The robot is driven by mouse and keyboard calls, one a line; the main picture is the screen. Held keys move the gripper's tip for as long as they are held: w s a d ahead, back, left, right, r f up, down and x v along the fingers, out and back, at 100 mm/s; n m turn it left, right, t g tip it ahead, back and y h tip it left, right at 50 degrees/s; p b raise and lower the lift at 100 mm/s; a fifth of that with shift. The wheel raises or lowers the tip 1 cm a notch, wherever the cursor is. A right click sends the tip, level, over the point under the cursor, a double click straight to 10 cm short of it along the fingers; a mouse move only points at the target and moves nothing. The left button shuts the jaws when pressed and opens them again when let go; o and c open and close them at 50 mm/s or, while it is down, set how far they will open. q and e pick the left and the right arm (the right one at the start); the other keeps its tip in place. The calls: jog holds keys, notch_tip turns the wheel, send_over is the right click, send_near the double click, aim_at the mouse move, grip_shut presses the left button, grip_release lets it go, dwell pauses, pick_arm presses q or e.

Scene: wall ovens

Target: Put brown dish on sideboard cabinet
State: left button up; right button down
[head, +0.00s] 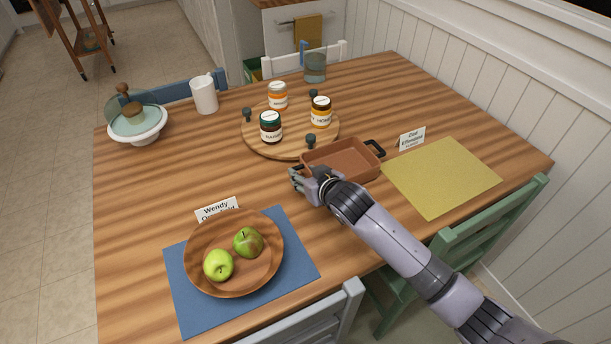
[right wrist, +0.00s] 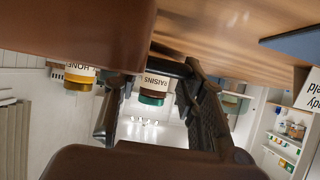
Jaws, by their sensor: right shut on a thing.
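The brown dish (head: 345,163) is a rectangular pan with dark handles on the wooden table, beside the round board. My right gripper (head: 306,181) is at its near left end, shut on the dish. In the right wrist view the dish's brown wall (right wrist: 75,25) fills the upper left, and a dark handle lies by the fingers of my right gripper (right wrist: 158,105). The exact grip on the handle is partly hidden in the head view. My left gripper is not in view. I cannot identify the sideboard cabinet for certain.
A round wooden board (head: 255,141) holds several jars just behind the dish. A yellow mat (head: 445,178) with a name card (head: 411,139) lies right. A wooden plate (head: 205,270) of apples rests on a blue mat (head: 300,262) at front left. Chairs surround the table.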

dwell(0.3)
jog(key=c, duration=1.5)
grip_release()
jog(key=shift+f, duration=0.2)
jog(key=o, duration=0.5)
jog(key=shift+r, duration=0.1)
